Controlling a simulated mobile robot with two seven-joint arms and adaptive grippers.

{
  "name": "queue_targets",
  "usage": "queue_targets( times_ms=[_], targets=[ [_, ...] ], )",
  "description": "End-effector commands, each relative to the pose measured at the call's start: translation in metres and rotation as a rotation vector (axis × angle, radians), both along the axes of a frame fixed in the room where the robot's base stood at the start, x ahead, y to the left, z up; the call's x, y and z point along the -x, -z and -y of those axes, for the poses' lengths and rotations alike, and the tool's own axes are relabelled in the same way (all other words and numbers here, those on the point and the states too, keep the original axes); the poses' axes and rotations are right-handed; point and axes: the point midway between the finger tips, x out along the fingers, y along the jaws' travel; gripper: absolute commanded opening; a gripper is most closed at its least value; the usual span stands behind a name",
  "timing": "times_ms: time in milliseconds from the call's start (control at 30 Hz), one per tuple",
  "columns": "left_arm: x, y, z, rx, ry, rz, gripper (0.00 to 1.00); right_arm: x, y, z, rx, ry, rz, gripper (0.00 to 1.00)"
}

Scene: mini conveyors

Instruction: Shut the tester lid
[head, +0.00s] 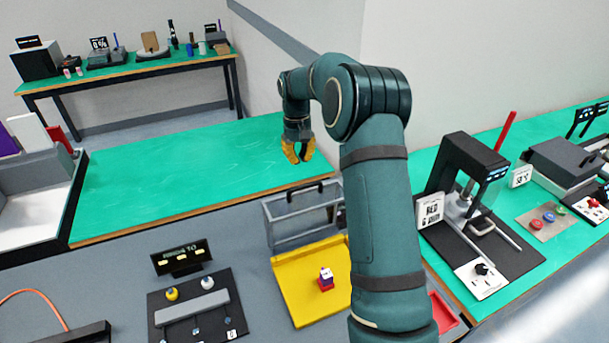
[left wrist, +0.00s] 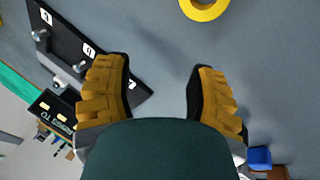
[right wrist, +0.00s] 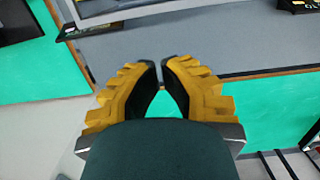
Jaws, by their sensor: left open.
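No part in view is clearly marked as the tester. A dark grey boxy device (head: 568,162) with a flat top and a small lit display beside it stands on the right green table in the head view; I cannot tell whether its top is a lid. My right gripper (head: 299,152) hangs over the far green table, well away from it. In the right wrist view its fingertips (right wrist: 162,62) nearly meet with nothing between them. My left gripper (left wrist: 161,65) is open and empty over a grey surface in the left wrist view; it is outside the head view.
A black press-like machine (head: 472,165) stands on the right table. A black board with knobs (head: 160,325) lies left. The green table (head: 200,180) is clear.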

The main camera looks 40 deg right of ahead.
Motion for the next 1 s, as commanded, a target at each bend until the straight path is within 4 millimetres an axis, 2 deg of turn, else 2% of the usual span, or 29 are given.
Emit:
queue_targets(
  times_ms=[33, 133, 300, 500, 1000],
  targets=[
    [0.0, 0.002, 0.0, 0.0, 0.0, 0.0, 0.56, 0.002, 0.012, 0.0, -0.001, 0.0, -0.004, 0.0],
    [0.0, 0.003, 0.0, -0.001, 0.0, 0.0, 0.56, 0.005, 0.029, -0.002, -0.001, 0.0, -0.002, 0.0],
    [0.0, 0.004, 0.0, -0.001, 0.0, 0.0, 0.56, 0.024, 0.028, -0.008, -0.001, 0.0, 0.0, 0.0],
    [0.0, 0.004, 0.0, -0.001, 0.0, 0.0, 0.56, 0.037, 0.03, -0.012, 0.0, -0.001, 0.0, 0.0],
    [0.0, 0.004, 0.0, -0.001, 0.0, 0.0, 0.56, 0.04, 0.03, -0.013, 0.001, -0.001, 0.002, 0.0]
  ],
)
